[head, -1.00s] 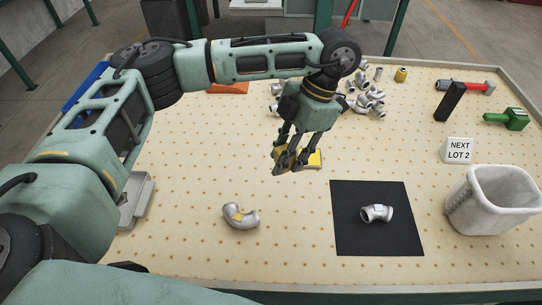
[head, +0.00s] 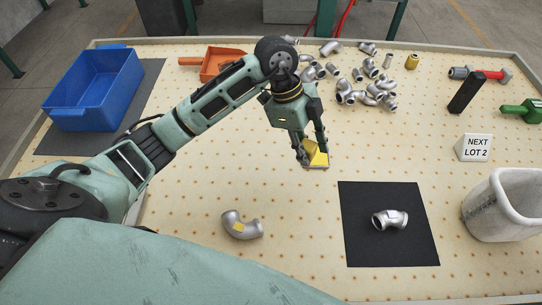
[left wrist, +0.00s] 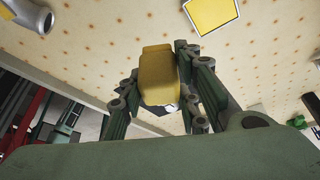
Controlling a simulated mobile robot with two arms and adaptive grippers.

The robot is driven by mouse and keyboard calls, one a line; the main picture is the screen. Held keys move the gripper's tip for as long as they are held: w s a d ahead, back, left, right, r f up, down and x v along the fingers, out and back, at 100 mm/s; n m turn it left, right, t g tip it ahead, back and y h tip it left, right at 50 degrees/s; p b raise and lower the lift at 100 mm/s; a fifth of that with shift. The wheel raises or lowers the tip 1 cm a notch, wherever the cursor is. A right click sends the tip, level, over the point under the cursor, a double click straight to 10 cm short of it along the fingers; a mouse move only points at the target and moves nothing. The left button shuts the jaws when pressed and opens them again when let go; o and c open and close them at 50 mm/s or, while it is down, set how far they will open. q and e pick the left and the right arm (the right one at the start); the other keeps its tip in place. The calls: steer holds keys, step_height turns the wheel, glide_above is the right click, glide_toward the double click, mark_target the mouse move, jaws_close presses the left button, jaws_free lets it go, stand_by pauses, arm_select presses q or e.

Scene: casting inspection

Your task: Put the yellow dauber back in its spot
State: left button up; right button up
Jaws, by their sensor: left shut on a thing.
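The yellow dauber (left wrist: 158,72) is between the fingers of my left gripper (left wrist: 160,95) in the left wrist view. The gripper is shut on it. A flat yellow square with a pale rim (left wrist: 211,13) lies on the table near the dauber, apart from it in that view. In the head view my left gripper (head: 311,160) is just over the yellow square (head: 321,158), and the fingers partly hide the dauber and the square. Whether the dauber touches anything below is not clear. My right gripper is not in view.
A silver elbow with a yellow patch (head: 241,226) lies front left. Another fitting (head: 390,219) lies on a black mat (head: 365,250). A pale bin (head: 503,207) and a "NEXT LOT 2" sign (head: 474,148) stand right. Several fittings (head: 349,88) lie behind; a blue crate (head: 93,90) is back left.

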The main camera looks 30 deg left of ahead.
arm_select(q)
steer(key=shift+w+d+f+n, duration=0.1)
steer(key=shift+w+f+n, duration=0.1)
steer(key=shift+n, duration=0.4)
steer(key=a+f, duration=0.2)
steer(key=a, duration=0.1)
steer(key=w+a+f+p, duration=0.1)
steer(key=a+f, duration=0.1)
steer(key=a, duration=0.2)
steer(key=a+f+p, duration=0.1)
steer(key=a+f, duration=0.1)
steer(key=a, duration=0.2)
steer(key=shift+w+a+f, duration=0.15)
steer(key=shift+f, duration=0.2)
steer(key=shift+a+f, duration=0.1)
steer(key=shift+f, duration=0.1)
step_height(320, 180, down, 3)
steer(key=shift+r+p, duration=0.1)
steer(key=shift+p, duration=0.9)
steer(key=shift+f, duration=0.35)
steer(key=shift+f, duration=0.15)
steer(key=o, duration=1.1)
